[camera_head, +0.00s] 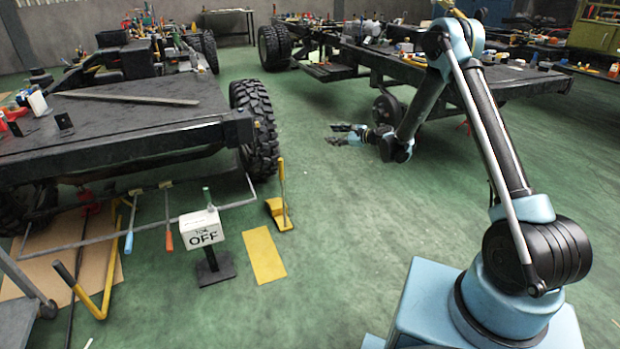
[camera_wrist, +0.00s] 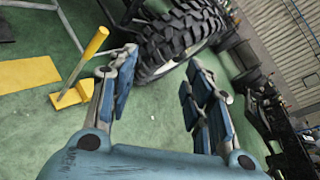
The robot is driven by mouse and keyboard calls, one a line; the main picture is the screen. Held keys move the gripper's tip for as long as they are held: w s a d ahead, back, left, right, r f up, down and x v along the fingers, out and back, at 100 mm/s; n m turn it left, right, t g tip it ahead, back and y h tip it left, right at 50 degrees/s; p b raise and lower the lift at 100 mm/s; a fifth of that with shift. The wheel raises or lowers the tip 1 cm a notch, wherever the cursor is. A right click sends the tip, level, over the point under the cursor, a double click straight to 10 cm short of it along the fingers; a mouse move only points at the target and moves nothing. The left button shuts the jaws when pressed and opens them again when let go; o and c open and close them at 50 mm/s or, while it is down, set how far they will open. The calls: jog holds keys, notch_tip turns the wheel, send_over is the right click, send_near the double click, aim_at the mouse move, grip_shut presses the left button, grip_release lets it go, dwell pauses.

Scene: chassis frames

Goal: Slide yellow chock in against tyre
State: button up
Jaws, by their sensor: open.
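The yellow chock (camera_head: 276,212) with its upright yellow handle (camera_head: 282,180) stands on the green floor, near the front right tyre (camera_head: 256,125) of the left chassis. A gap of floor shows between chock and tyre. In the wrist view the chock (camera_wrist: 68,97) is at the left, and the tyre (camera_wrist: 170,40) is at top centre. My gripper (camera_head: 345,134) is open and empty, to the right of the tyre and apart from the chock. In the wrist view its fingers (camera_wrist: 158,75) are spread, with floor and tyre between them.
A yellow floor patch (camera_head: 263,255) lies left of the chock. A white "OFF" sign (camera_head: 201,229) on a black stand and a long bent metal bar (camera_head: 100,235) are at left. Another chassis (camera_head: 450,75) stands behind my arm.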

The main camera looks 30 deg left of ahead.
jog(key=s+a+f+m+y, duration=0.1)
jog(key=s+a+f+m, duration=0.2)
jog(key=f, duration=0.7)
jog(key=s+a+f+m+y, duration=0.1)
jog(key=s+a+f+m, duration=0.2)
jog(key=a+f, duration=0.3)
notch_tip(320, 180, down, 4)
jog(key=shift+s+r+y, duration=0.15)
jog(key=shift+s+y, duration=0.15)
jog(key=shift+s, duration=0.55)
